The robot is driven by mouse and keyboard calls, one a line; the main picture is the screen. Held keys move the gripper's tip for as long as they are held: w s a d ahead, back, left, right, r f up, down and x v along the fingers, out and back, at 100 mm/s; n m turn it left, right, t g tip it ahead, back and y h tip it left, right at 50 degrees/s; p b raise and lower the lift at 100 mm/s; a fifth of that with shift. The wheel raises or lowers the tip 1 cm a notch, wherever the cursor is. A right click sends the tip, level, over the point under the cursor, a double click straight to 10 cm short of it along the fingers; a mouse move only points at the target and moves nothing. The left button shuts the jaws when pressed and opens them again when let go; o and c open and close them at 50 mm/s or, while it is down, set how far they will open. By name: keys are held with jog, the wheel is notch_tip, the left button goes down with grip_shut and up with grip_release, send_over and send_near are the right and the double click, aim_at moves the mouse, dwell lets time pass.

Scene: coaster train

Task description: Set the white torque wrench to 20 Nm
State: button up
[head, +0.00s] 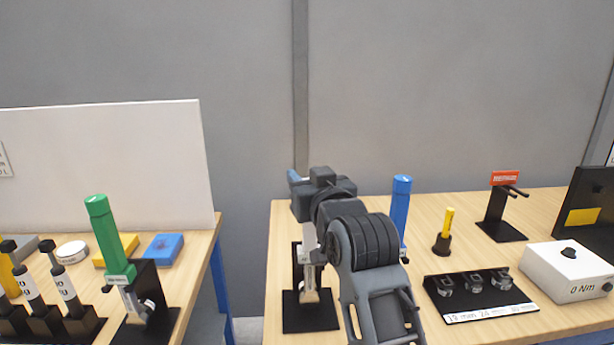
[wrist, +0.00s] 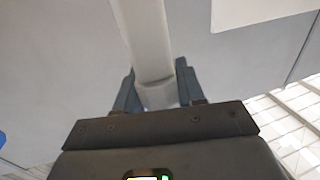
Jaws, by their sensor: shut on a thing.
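The white torque wrench (head: 309,240) stands upright in a black stand (head: 312,318) at the left end of the right-hand table, mostly hidden behind my arm in the head view. In the wrist view its white handle (wrist: 145,35) runs down between the fingers. My gripper (wrist: 157,90) is shut on this handle; in the head view my gripper (head: 294,176) shows only partly, at the wrench's top. The wrench's scale and setting cannot be read.
A blue wrench (head: 401,205) stands just right of my arm. Farther right are a yellow-handled tool (head: 447,228), a black socket tray (head: 478,295), a black stand with a red label (head: 503,215) and a white tester box reading 0 Nm (head: 570,275). A green wrench (head: 101,230) stands on the left table.

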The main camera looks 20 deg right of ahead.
jog(key=n+g+y+b, duration=0.1)
jog(key=n+y, duration=0.1)
jog(key=y, duration=0.1)
jog(key=n+g+y+b, duration=0.1)
jog(key=n+y+b, duration=0.1)
jog(key=y, duration=0.2)
jog(key=n+y+b, duration=0.2)
jog(key=n+y, duration=0.1)
jog(key=shift+a+f+g+y, duration=0.25)
jog(key=shift+a+g+y, duration=0.15)
jog(key=n+g+y+b, duration=0.3)
jog(key=shift+s+a+r+y, duration=0.15)
jog(key=shift+s+a+y, duration=0.1)
jog(key=shift+a+y, duration=0.1)
jog(key=o, duration=1)
jog(key=shift+c, duration=0.2)
